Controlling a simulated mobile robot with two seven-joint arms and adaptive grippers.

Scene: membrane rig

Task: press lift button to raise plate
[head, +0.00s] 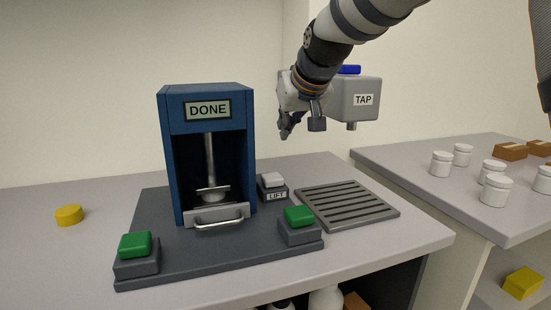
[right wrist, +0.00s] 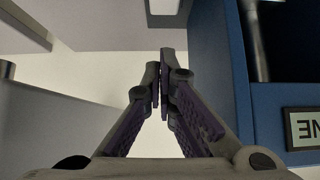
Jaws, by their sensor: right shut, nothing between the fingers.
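The lift button (head: 272,180) is a pale grey cap on a dark box labelled LIFT, at the right rear of the rig's base. The blue press (head: 165,150) shows DONE on its display. Its plate (head: 212,190) sits low inside the press on a rod. My right gripper (head: 284,136) is shut and empty, in the air above the lift button and apart from it. In the right wrist view its fingers (right wrist: 160,75) meet at the tips, with the blue press at the right. My left gripper does not show.
Two green buttons (head: 135,245) (head: 298,215) stand at the base's front corners. A slotted drain tray (head: 347,205) lies right of the rig, below the TAP box (head: 355,99). A yellow piece (head: 69,215) lies at left. White jars (head: 496,189) stand on the right counter.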

